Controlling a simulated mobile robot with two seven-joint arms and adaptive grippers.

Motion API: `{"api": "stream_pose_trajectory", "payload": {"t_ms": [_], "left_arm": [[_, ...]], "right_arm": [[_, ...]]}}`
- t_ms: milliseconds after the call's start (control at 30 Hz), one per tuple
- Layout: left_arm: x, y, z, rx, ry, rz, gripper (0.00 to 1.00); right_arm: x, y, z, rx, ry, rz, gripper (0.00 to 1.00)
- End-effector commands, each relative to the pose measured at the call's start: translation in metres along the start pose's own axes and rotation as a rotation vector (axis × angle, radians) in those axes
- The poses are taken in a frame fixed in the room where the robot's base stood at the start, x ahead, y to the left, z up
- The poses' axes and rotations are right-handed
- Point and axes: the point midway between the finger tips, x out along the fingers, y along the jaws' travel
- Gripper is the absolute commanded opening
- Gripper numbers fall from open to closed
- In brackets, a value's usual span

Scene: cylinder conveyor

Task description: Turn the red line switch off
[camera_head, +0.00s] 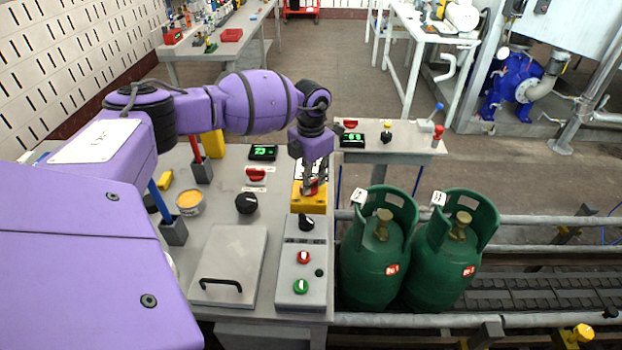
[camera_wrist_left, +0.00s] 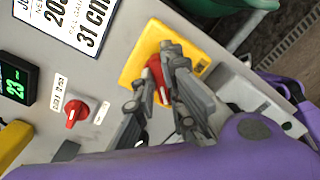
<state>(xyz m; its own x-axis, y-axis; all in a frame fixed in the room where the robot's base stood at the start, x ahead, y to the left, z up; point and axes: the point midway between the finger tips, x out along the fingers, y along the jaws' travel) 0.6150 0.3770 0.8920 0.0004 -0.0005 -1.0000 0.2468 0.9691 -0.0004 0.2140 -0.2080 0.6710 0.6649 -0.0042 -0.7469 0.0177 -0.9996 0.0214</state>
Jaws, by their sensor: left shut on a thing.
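A red rotary switch (camera_wrist_left: 154,68) sits on a yellow plate (camera_wrist_left: 132,69). In the head view the yellow base (camera_head: 299,197) shows at the far end of the control panel, with its red knob mostly hidden by the fingers. My left gripper (camera_head: 311,190) reaches down onto it. In the left wrist view the fingertips (camera_wrist_left: 160,72) are closed on the red switch, one on each side. A second red knob (camera_wrist_left: 74,112) sits on the grey panel beside a green-lit display. It also shows in the head view (camera_head: 256,174). My right gripper is not in view.
A grey control box (camera_head: 314,262) with a black knob, a red button and a green button lies nearer. Left of it are a lidded box (camera_head: 231,262) and a black knob (camera_head: 246,203). Two green cylinders (camera_head: 376,255) (camera_head: 450,250) stand right, by the conveyor.

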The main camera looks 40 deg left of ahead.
Motion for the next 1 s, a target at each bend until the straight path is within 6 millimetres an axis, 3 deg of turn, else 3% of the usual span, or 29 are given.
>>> {"api": "stream_pose_trajectory", "payload": {"t_ms": [233, 267, 400, 767, 1000], "left_arm": [[0.001, -0.001, -0.001, 0.006, 0.004, 0.0, 0.0], [0.001, -0.001, -0.001, 0.006, 0.004, 0.0, 0.14], [0.001, -0.001, -0.001, 0.004, 0.003, 0.0, 0.3], [-0.004, 0.0, 0.0, 0.002, 0.0, 0.001, 0.3], [-0.045, 0.001, 0.001, 0.002, -0.003, 0.002, 0.3]], "right_arm": [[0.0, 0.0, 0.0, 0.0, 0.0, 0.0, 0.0], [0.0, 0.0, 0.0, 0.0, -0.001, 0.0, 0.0], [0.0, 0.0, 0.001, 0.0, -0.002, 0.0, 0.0], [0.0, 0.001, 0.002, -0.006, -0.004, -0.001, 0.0], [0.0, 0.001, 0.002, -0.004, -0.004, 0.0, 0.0]]}}
